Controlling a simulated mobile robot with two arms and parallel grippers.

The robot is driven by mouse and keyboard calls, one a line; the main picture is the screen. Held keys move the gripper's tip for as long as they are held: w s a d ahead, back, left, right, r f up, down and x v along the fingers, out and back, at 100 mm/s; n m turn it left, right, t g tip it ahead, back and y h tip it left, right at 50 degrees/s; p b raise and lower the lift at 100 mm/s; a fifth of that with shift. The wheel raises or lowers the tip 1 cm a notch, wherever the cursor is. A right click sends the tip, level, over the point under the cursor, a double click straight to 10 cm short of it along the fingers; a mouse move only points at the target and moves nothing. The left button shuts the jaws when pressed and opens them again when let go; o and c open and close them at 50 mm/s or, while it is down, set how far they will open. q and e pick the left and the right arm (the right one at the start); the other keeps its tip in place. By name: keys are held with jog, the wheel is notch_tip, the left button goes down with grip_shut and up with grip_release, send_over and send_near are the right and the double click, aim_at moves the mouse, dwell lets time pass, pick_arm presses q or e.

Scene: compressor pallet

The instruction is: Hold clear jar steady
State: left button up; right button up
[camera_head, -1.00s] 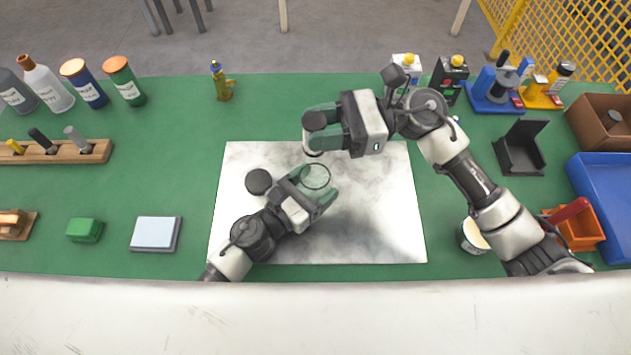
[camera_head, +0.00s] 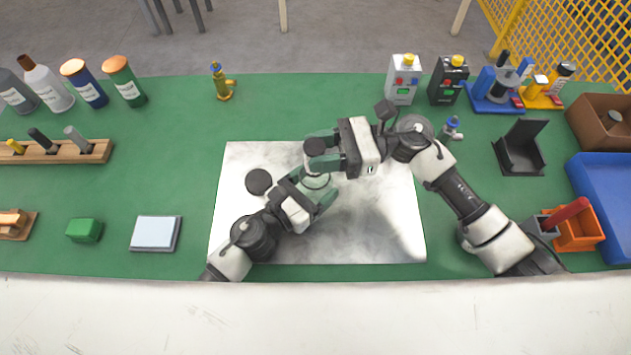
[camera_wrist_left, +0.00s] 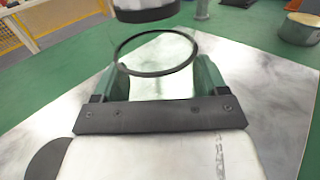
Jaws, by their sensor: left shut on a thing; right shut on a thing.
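The clear jar (camera_head: 318,182) stands over the pale mat. My left gripper (camera_head: 317,190) is shut on it from the lower left. In the left wrist view the see-through jar (camera_wrist_left: 160,84) sits between the green fingers, with its dark, open rim toward the far side. My right gripper (camera_head: 322,155) is shut on a dark-topped container (camera_head: 316,147), just above the jar in the head view. The container's dark bottom part (camera_wrist_left: 145,10) shows in the left wrist view over the far side of the jar's rim. The jar's lower part is partly hidden by my left fingers.
A black round disc (camera_head: 259,181) lies on the pale mat (camera_head: 385,230), left of the jar. A blue-topped small bottle (camera_head: 451,128) stands right of my right gripper. The mat's lower right is clear. Bins and devices line the right and far edges.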

jog(key=o, duration=1)
jog(key=w+d, duration=0.2)
jog(key=d, duration=1)
pick_arm(q)
jog(key=o, duration=1)
pick_arm(e)
jog(key=shift+a, duration=0.1)
